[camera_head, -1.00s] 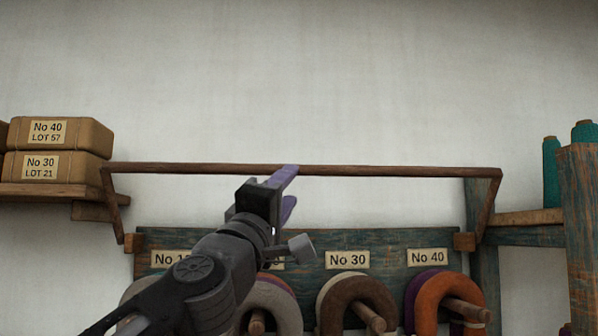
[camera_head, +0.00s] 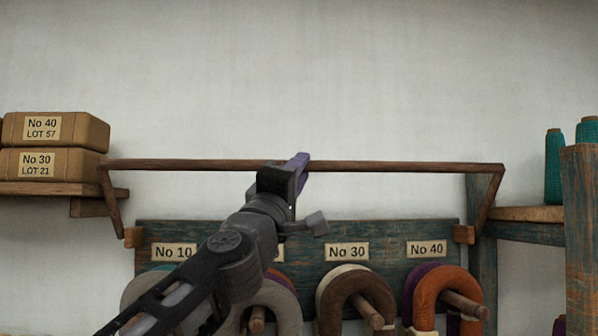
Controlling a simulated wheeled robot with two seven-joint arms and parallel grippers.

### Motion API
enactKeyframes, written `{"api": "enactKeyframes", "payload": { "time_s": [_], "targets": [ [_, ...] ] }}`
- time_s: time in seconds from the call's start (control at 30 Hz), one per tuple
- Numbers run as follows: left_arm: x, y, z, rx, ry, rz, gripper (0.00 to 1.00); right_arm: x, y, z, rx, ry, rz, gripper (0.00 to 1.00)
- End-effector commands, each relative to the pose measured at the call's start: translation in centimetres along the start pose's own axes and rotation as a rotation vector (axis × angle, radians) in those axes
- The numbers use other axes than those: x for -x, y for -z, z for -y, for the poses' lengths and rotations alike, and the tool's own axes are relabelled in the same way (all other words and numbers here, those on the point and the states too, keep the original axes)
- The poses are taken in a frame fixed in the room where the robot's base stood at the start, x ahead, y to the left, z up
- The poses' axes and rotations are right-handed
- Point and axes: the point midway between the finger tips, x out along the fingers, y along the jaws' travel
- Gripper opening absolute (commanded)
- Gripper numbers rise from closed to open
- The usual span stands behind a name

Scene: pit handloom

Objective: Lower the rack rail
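The rack rail (camera_head: 400,168) is a thin dark wooden bar across the wall. It is raised, with a slanting side arm at each end running down to small wooden blocks beside the teal rack board (camera_head: 390,267). My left gripper (camera_head: 302,167) is at the middle of the rail, and its purple fingers overlap the bar in the picture. The hand hides part of the fingers, so I cannot tell whether they are open, shut or touching the rail. My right gripper is not in view.
Yarn hanks, including an orange one (camera_head: 441,292), hang on pegs below the labels. Wrapped packages (camera_head: 62,133) sit on a shelf at left. Teal cones (camera_head: 553,168) and a worn wooden post (camera_head: 582,235) stand at right. The wall above the rail is clear.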

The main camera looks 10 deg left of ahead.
Motion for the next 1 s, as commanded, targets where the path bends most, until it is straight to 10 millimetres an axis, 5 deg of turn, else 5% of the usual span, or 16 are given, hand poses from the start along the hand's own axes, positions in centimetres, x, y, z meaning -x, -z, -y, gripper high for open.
{"api": "enactKeyframes", "payload": {
  "time_s": [0.27, 1.0],
  "targets": [
    [0.01, 0.01, -0.01, 0.000, 0.000, 0.000, 0.00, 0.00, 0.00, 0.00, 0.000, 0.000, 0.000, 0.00],
    [0.01, 0.04, -0.02, 0.000, 0.000, -0.001, 0.00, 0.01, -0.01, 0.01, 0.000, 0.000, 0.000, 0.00]
  ]
}}
